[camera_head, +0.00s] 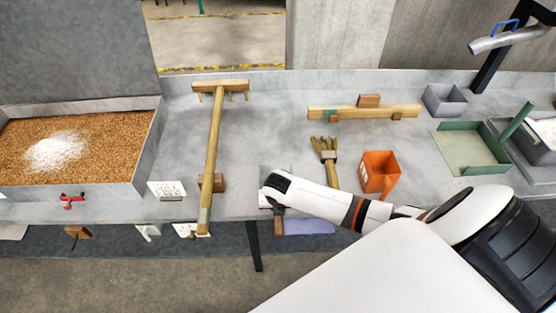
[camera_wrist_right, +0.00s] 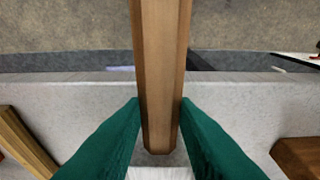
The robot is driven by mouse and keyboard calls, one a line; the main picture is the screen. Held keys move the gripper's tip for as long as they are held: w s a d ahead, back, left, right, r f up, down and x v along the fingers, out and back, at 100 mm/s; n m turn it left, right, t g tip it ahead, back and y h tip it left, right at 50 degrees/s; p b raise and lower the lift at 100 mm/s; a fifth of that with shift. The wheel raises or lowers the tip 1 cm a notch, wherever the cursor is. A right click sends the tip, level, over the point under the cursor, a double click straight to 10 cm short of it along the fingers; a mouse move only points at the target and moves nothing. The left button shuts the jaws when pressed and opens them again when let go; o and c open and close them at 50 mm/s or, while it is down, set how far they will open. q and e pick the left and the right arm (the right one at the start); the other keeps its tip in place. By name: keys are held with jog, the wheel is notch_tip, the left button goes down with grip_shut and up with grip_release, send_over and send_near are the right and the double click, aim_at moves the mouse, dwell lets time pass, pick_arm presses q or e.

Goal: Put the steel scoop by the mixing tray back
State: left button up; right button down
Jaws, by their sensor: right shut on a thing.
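My right arm comes in from the right in the head view, and its gripper (camera_head: 277,207) is at the counter's front edge. In the right wrist view its green fingers (camera_wrist_right: 160,120) are shut on a wooden handle (camera_wrist_right: 160,75). A brown end of this handle (camera_head: 278,226) shows below the gripper in the head view. The steel part of a scoop cannot be made out clearly; the hand hides much of that spot. The mixing tray (camera_head: 148,150), with brown grain and a white heap, stands at the far left, well apart from my gripper. My left gripper is not in view.
A long wooden rake (camera_head: 213,130) lies between tray and gripper. A wooden rack (camera_head: 365,111), grey box (camera_head: 445,99) and green tray (camera_head: 470,145) stand to the right. The counter's back middle is clear.

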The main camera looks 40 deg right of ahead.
jog(key=shift+s+a+f+p, duration=0.1)
jog(key=shift+s+p, duration=0.05)
jog(key=shift+p, duration=0.3)
dwell(0.4)
jog(key=shift+f, duration=0.15)
jog(key=c, duration=1.1)
grip_release()
jog(key=v, duration=1.2)
jog(key=shift+a+b, duration=0.1)
jog(key=shift+b, duration=0.3)
